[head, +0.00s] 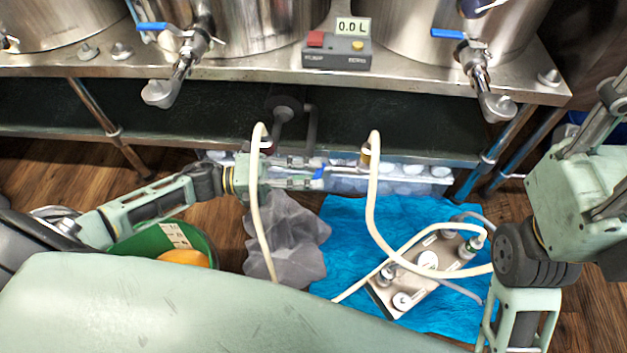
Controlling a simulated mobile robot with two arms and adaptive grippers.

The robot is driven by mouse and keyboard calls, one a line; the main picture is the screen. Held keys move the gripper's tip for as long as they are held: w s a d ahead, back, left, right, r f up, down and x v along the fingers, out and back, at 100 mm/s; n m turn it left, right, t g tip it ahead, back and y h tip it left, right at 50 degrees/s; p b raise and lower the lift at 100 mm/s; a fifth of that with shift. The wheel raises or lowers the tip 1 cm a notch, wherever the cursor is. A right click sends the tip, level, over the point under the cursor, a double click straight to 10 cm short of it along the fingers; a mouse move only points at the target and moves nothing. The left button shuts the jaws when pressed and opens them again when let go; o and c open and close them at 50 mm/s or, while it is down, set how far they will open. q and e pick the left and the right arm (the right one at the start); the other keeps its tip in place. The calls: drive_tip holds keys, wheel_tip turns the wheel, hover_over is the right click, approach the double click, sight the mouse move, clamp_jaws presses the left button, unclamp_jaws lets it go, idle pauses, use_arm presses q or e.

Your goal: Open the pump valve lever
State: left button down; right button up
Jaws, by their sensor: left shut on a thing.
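The blue lever (319,173) shows as a small blue piece at the fingertips of my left gripper (313,172), in front of the low shelf. My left gripper reaches in from the left and is shut on this lever. The fingers hide part of the lever, and the valve body behind it is hard to make out. A dark pump-like body (286,110) sits under the bench just above. My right gripper (612,92) points up at the right edge, away from the lever. It is partly cut off, so its jaws cannot be judged.
Cream hoses (371,200) loop on both sides of the lever. A steel plate with fittings (428,262) lies on a blue cloth (335,225). A green bucket (205,245) and a grey crumpled bag (290,235) stand left. Steel kettles and a control box (337,55) are above.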

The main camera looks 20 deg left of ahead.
use_arm(q)
drive_tip(key=c, duration=1.9)
unclamp_jaws()
drive_tip(key=v, duration=1.2)
drive_tip(key=shift+w+a, duration=0.1)
